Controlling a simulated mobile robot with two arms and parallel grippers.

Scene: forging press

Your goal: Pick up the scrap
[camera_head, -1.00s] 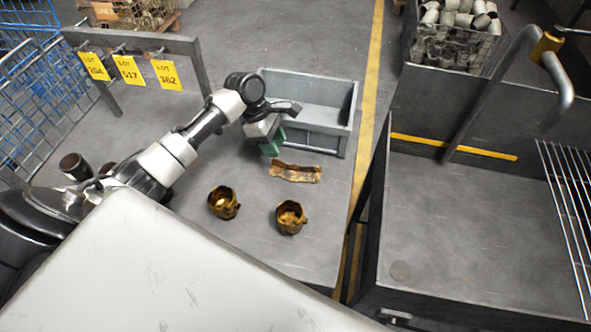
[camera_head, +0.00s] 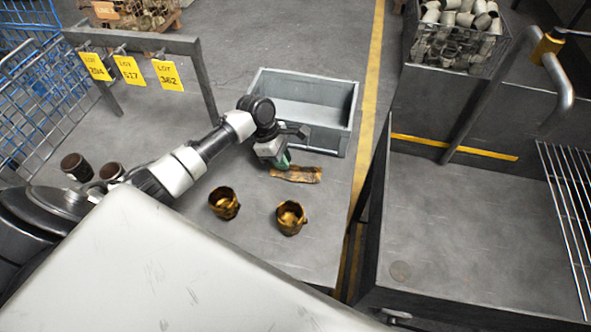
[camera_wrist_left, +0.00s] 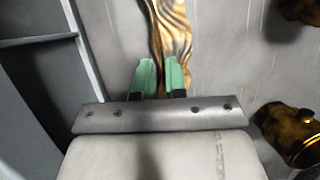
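The scrap (camera_head: 297,174) is a crumpled, brownish-gold metal strip lying on the grey table (camera_head: 255,245), in front of the grey bin. My left gripper (camera_head: 283,162) is at the left end of the scrap, pointing down. In the left wrist view, its two green fingertips (camera_wrist_left: 161,74) stand apart with a gap between them. The scrap (camera_wrist_left: 172,30) runs up the picture from that gap. I cannot tell whether the fingers touch it. My right gripper is in neither view.
A grey open bin (camera_head: 345,132) stands just behind the scrap. Two golden cup-shaped parts, one left (camera_head: 224,203) and one right (camera_head: 291,217), stand in front. Two dark cylinders (camera_head: 76,167) and a rack with yellow lot tags (camera_head: 130,70) are at the left.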

